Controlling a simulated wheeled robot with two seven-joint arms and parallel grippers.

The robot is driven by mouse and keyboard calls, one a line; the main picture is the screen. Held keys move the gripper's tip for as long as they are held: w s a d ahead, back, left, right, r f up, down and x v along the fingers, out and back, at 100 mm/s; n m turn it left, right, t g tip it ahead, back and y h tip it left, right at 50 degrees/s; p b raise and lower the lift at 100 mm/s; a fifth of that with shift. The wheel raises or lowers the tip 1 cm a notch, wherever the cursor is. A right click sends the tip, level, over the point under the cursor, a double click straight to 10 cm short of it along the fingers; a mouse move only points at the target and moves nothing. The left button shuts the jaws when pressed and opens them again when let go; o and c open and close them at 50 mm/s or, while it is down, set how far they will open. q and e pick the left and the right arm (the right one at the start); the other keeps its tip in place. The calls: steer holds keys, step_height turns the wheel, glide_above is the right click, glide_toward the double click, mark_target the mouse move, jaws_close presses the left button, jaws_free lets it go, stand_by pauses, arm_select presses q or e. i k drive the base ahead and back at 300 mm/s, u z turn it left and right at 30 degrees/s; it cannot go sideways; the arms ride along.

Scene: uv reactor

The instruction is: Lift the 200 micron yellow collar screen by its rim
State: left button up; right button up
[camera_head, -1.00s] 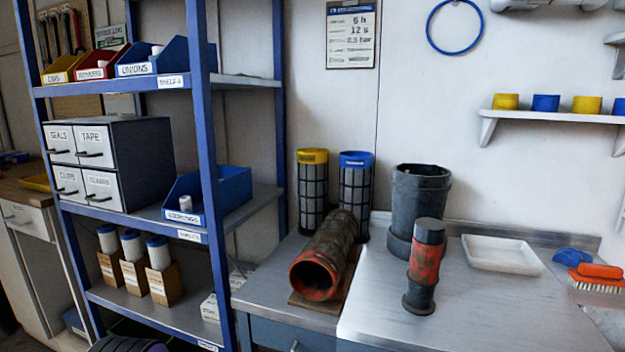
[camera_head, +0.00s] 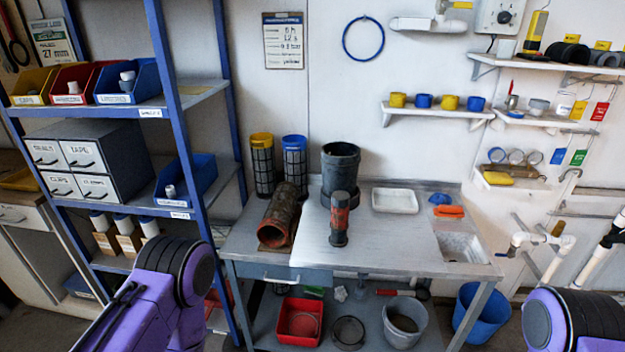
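The yellow collar screen (camera_head: 263,166) stands upright at the back left of the metal bench, a dark mesh cylinder with a yellow rim at its top. A blue collar screen (camera_head: 295,165) stands upright just right of it. A dirty mesh screen with an orange-red collar (camera_head: 279,216) lies on its side in front of both. Both my purple arms show at the bottom left and bottom right, away from the screens. Neither gripper is in the picture.
A dark open housing (camera_head: 340,175) and a black-and-red cylinder (camera_head: 339,219) stand on the bench (camera_head: 385,248). A white tray (camera_head: 395,201) lies right of them. The blue shelf rack (camera_head: 167,85) stands close on the left.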

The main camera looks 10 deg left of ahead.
mark_target(262, 143)
steer(key=z, duration=0.3)
steer(key=k, duration=0.35)
steer(key=u, duration=0.9)
steer(key=i, duration=1.45)
steer(key=z, duration=0.7)
